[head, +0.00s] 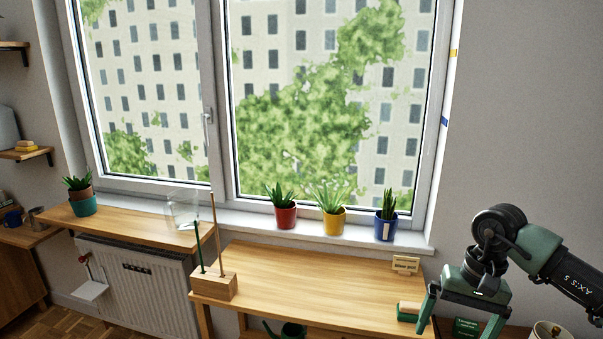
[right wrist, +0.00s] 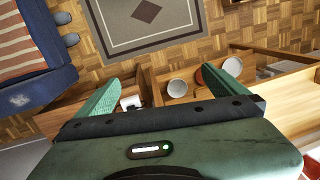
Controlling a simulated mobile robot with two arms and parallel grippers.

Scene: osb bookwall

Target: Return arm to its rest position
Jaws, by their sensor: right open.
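My right arm comes in from the right edge of the head view. Its green gripper (head: 457,330) points down beside the right end of the wooden table (head: 300,282). Its two fingers are spread wide, with nothing held between them. In the right wrist view the gripper (right wrist: 170,82) also shows its green fingers apart and empty, above a wooden shelf or box with a few round items. My left gripper is not in view.
A wooden block with two upright sticks (head: 214,286) stands at the table's left end. Potted plants in red (head: 286,217), yellow (head: 333,222) and blue (head: 386,229) pots line the sill. A wood-and-green block (head: 408,312) lies near my right gripper. The table's middle is clear.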

